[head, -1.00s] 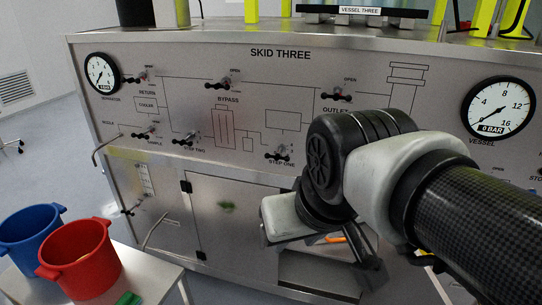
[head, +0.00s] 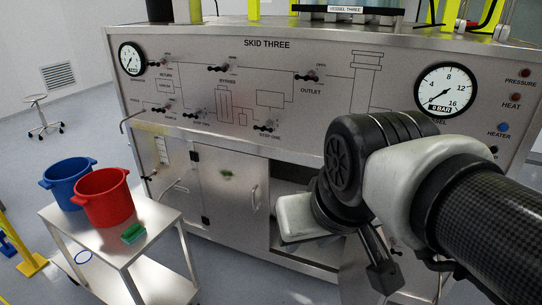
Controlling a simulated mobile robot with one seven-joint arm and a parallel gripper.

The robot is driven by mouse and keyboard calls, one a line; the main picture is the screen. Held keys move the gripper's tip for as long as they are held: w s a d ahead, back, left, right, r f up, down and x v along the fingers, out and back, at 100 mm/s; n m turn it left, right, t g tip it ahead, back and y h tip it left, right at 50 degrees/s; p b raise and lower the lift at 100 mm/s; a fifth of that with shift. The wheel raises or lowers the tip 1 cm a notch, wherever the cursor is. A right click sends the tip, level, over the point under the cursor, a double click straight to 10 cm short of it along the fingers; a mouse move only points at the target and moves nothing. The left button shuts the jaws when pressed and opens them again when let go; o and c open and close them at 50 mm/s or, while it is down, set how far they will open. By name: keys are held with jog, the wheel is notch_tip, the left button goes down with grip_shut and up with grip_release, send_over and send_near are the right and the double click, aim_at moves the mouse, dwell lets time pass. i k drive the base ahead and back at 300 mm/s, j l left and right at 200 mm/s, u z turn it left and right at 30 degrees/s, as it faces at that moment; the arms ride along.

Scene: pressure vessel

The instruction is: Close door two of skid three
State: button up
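Skid three (head: 215,150) is a steel cabinet labelled SKID THREE. A closed lower door (head: 228,190) with a vertical handle and a green smudge is on its left part. Right of it is an open, dark compartment (head: 288,180). A pale panel (head: 354,272) at the right of this opening looks like its door, standing swung outward; my arm covers most of it. No door number is readable. My gripper (head: 383,280) is low in front of the opening, by that panel. Its fingers are mostly hidden, so I cannot tell whether they are open or touch the panel.
A steel trolley (head: 165,222) at the left carries a blue bucket (head: 68,185), a red bucket (head: 104,200) and green pads (head: 132,234). A stool (head: 42,118) stands far left. The floor between trolley and skid is narrow; the far left floor is open.

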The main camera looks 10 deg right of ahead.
aim_at(355, 287)
jog(key=k+l, duration=0.15)
jog(key=l, duration=0.2)
jog(key=k+l+u, duration=0.1)
jog(key=k+l, duration=0.25)
jog(key=l, duration=0.25)
jog(key=l+u, duration=0.2)
jog(key=l, duration=0.95)
jog(key=k+l, duration=0.25)
jog(key=l, duration=0.3)
jog(key=i+l+u, duration=0.4)
jog(key=j+z, duration=0.1)
jog(key=j, duration=0.2)
